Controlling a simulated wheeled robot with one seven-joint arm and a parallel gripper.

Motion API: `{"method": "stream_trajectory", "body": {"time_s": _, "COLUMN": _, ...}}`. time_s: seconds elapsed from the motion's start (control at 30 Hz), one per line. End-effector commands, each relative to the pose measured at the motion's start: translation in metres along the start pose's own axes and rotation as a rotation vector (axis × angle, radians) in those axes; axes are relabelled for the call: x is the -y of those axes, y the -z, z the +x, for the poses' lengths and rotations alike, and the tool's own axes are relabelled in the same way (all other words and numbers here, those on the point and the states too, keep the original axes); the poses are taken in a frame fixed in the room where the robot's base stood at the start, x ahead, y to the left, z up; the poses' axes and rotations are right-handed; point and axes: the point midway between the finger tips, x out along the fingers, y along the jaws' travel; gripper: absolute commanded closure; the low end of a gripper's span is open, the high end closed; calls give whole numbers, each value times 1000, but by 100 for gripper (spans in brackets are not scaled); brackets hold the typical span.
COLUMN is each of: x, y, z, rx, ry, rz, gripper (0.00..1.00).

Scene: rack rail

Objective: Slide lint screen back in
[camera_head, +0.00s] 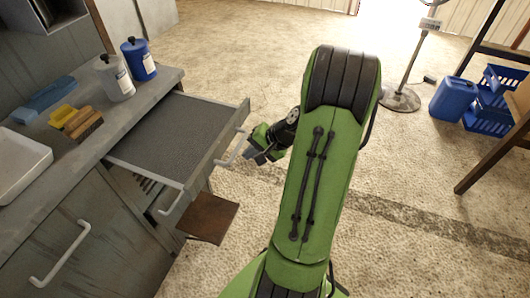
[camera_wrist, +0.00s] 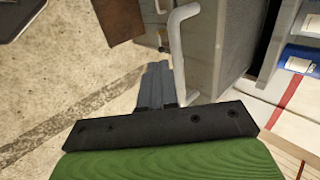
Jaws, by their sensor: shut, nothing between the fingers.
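The lint screen (camera_head: 175,135) is a grey drawer-like frame with a dark mesh bed, and it sticks well out of the counter front. A pale bar handle (camera_head: 232,150) is on its front face, and a pale handle also shows in the wrist view (camera_wrist: 176,50). My gripper (camera_head: 250,155) is just outside the front face, close beside the handle. In the wrist view my gripper (camera_wrist: 156,68) has its dark fingers together and empty, alongside the handle. I cannot tell whether they touch it.
The counter (camera_head: 72,135) holds a blue bottle (camera_head: 139,60), a white bottle (camera_head: 114,78), brushes (camera_head: 80,122) and a white basin (camera_head: 18,165). A brown panel (camera_head: 208,217) juts out below the screen. A fan (camera_head: 402,95) and blue baskets (camera_head: 490,105) stand at the right.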

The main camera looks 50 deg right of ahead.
Motion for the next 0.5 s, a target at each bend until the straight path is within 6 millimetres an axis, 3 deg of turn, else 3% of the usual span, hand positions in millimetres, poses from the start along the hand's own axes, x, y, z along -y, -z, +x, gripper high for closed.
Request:
{"method": "stream_trajectory", "body": {"time_s": 0.17, "x": 10, "y": 0, "z": 14, "rx": 0, "ry": -1, "rz": 1, "gripper": 100}}
{"method": "stream_trajectory", "body": {"time_s": 0.5, "x": 12, "y": 0, "z": 15, "rx": 0, "ry": -1, "rz": 2, "gripper": 100}}
